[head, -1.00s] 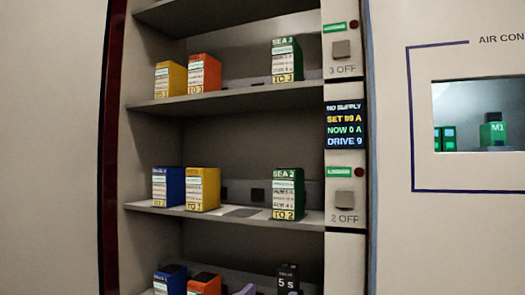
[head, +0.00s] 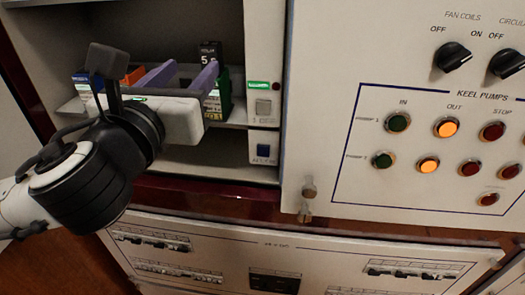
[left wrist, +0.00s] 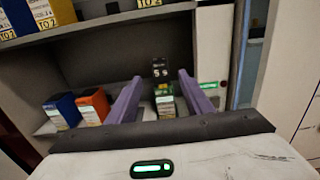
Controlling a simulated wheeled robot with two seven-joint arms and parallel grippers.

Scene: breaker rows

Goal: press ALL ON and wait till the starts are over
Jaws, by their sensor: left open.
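A dark blue button (head: 263,151), whose small label seems to read ALL ON, sits on the pale strip right of the lowest shelf in the head view. In the left wrist view the open fingers (left wrist: 160,78) point at a black drive block marked 5 s (left wrist: 160,68) and a green breaker block (left wrist: 165,104). The button cannot be made out in that view. My right gripper is not in view.
Blue (left wrist: 62,110) and orange (left wrist: 92,106) blocks stand left of the fingers. A grey square button (head: 263,106) with a green-lit label (head: 264,86) sits above the blue button. A panel of pump lamps and knobs (head: 420,190) lies to the right, with a lower panel (head: 330,262) beneath.

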